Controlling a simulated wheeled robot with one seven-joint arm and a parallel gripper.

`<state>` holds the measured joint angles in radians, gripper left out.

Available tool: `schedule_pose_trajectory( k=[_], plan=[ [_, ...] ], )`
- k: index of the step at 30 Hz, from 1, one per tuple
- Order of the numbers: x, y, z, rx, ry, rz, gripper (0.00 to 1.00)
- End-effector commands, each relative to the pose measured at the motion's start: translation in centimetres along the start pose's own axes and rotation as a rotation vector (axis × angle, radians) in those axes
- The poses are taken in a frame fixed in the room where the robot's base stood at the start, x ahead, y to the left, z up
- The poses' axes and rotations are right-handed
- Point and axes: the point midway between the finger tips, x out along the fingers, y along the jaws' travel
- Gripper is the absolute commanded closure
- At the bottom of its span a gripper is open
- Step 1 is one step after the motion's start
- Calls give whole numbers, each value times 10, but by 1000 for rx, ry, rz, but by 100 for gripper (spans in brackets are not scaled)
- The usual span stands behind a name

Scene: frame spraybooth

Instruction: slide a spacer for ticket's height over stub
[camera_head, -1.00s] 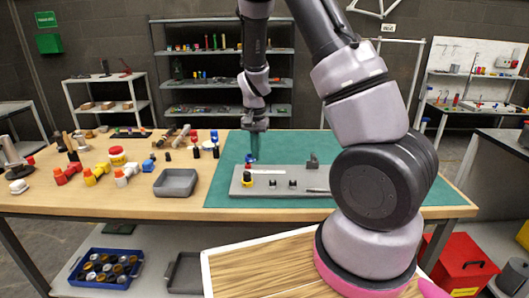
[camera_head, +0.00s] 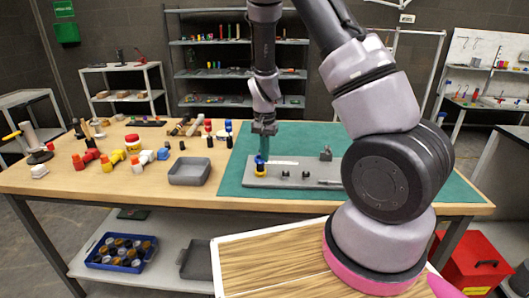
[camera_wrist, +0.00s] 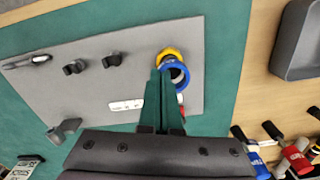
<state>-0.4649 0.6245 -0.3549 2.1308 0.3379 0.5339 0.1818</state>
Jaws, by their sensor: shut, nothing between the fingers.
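My gripper (camera_wrist: 167,80) has green fingers, shut and empty, pointing down at the stub. It also shows in the head view (camera_head: 262,146). A blue ring spacer (camera_wrist: 183,70) is at the fingertips, partly hidden by them. A yellow ring (camera_wrist: 167,53) shows just beyond and below it; in the head view the blue (camera_head: 260,160) is above the yellow (camera_head: 261,173), with a dark band between. The stub is largely hidden, so how far the blue ring sits on it is unclear. A white ticket (camera_wrist: 126,105) lies on the grey board (camera_wrist: 55,95) beside the fingers.
A small red piece (camera_wrist: 180,98) shows behind the fingers. The board also carries dark pegs (camera_wrist: 112,59) and a clamp-like fixture (camera_head: 326,153). A grey tray (camera_head: 189,170) and several coloured caps and fittings stand to the left on the wooden table.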

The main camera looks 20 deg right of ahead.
Motion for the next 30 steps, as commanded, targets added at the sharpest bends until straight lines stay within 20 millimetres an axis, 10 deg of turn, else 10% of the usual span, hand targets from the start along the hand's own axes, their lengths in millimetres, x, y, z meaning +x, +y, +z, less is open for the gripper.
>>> schedule_pose_trajectory(
  k=[30],
  plan=[
    [9,0,0,1,0,0,100]
  ],
)
